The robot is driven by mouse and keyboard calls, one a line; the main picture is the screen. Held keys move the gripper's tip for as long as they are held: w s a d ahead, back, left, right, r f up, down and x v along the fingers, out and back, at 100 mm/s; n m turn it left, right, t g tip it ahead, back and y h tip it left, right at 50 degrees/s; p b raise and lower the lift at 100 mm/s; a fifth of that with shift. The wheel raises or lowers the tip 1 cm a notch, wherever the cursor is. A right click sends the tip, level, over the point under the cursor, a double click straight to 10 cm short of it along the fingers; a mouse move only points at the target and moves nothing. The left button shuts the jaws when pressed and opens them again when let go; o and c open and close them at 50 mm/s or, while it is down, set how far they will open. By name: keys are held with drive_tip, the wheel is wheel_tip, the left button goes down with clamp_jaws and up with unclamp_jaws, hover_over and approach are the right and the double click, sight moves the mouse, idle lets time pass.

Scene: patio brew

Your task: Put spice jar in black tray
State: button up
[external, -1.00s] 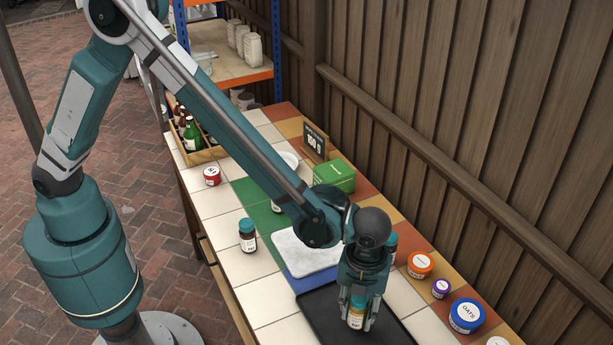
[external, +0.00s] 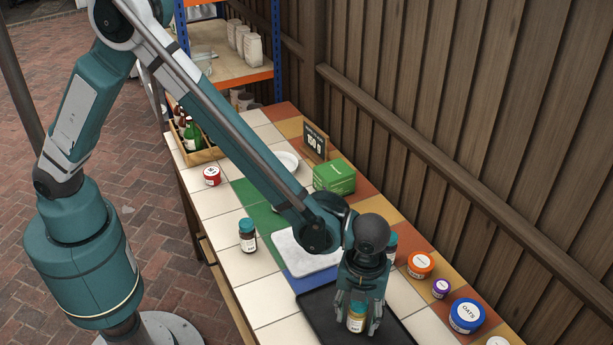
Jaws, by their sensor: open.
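A spice jar (external: 356,319) with a yellowish label stands upright between the fingers of my gripper (external: 358,324), over the black tray (external: 318,303). It appears to rest on the tray floor. The fingers are spread to either side of it and my gripper is open. The gripper body hides the top of the jar and part of the tray.
Another jar with a teal lid (external: 247,235) stands on the white tiles. A pale grey mat (external: 290,250) lies behind the tray. An orange-lidded jar (external: 420,264), a purple-lidded jar (external: 440,288) and a blue oats tub (external: 466,315) stand to the right.

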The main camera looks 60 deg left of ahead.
drive_tip(key=shift+r, duration=0.1)
wheel_tip(320, 180, up, 12)
drive_tip(key=shift+r+p, duration=0.1)
drive_tip(key=shift+p, duration=0.8)
idle(0.4)
drive_tip(key=shift+a, duration=0.1)
drive_tip(key=shift+w+a+r, duration=0.1)
drive_tip(key=shift+a+r, duration=0.15)
drive_tip(key=a+r+n+t, duration=0.1)
drive_tip(key=a+r+n, duration=0.4)
drive_tip(key=a, duration=0.6)
drive_tip(key=s+a+r+n+t+h, duration=0.1)
drive_tip(key=a+r+n, duration=0.2)
drive_tip(key=a+r, duration=0.6)
drive_tip(key=a+r+n+t, duration=0.1)
drive_tip(key=a+r+n, duration=0.4)
drive_tip(key=a, duration=0.7)
drive_tip(key=s+a+n+t, duration=0.2)
drive_tip(key=s+a+n, duration=0.5)
drive_tip(key=a, duration=0.5)
drive_tip(key=s+a+n+t+y, duration=0.1)
drive_tip(key=s+a+n+t, duration=0.1)
drive_tip(key=s+a+n, duration=0.5)
drive_tip(key=s+a+r, duration=0.1)
drive_tip(key=s+a, duration=0.3)
drive_tip(key=a, duration=0.2)
drive_tip(key=shift+s+a, duration=0.15)
drive_tip(key=shift+s, duration=0.05)
